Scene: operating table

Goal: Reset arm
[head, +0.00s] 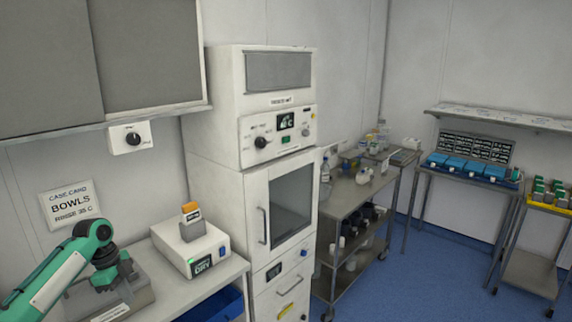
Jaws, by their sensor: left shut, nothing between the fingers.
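My left arm, green with dark joints, comes in from the lower left. Its gripper (104,286) points down over a grey metal box-like unit (135,294) on the bench at the lower left. The gripper is shut and holds nothing. Whether its tips touch the unit cannot be told. My right gripper is not in view.
A white device labelled DRY (192,251) with an orange-topped grey block (191,222) stands right of the gripper. A tall white cabinet (228,180) rises beyond. A metal cart (345,198) and blue-bin table (467,172) stand farther right. Blue floor (420,275) is open.

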